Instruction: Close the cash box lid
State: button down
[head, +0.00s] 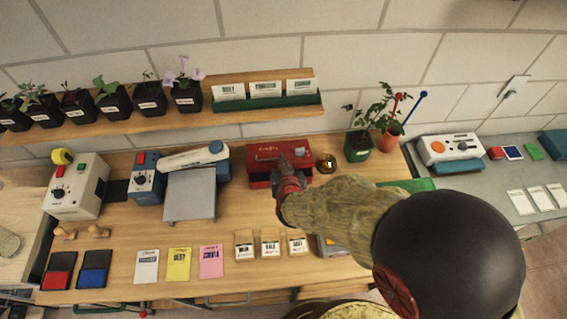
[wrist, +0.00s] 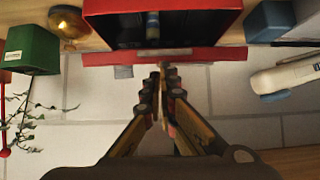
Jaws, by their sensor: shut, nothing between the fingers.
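The red cash box (head: 258,180) stands on the bench below the shelf in the head view. In the wrist view its open red body (wrist: 225,20) shows a dark interior with a small bluish item in it. The lid (wrist: 105,59) appears raised, seen nearly edge-on as a red strip along the wall side of the box. My gripper (wrist: 161,72) is shut and empty, its fingertips at the middle of that strip; I cannot tell if they touch it. In the head view my gripper (head: 283,161) covers part of the box front.
A brass bell (head: 326,163) and a green plant pot (head: 358,146) stand right of the box. A blue-and-white device with a grey plate (head: 190,195) stands left. The wooden shelf (head: 225,109) with card holders is above. Seed packets (head: 270,243) lie in front.

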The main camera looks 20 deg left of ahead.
jog(key=f+b, duration=0.1)
jog(key=f, duration=0.1)
jog(key=s+d+f+b, duration=0.1)
jog(key=f, duration=0.1)
jog(key=s+f+b, duration=0.1)
jog(key=f+b, duration=0.1)
jog(key=shift+s+d+f, duration=0.15)
jog(key=shift+s+f, duration=0.05)
jog(key=shift+f, duration=0.1)
jog(key=shift+r, duration=0.1)
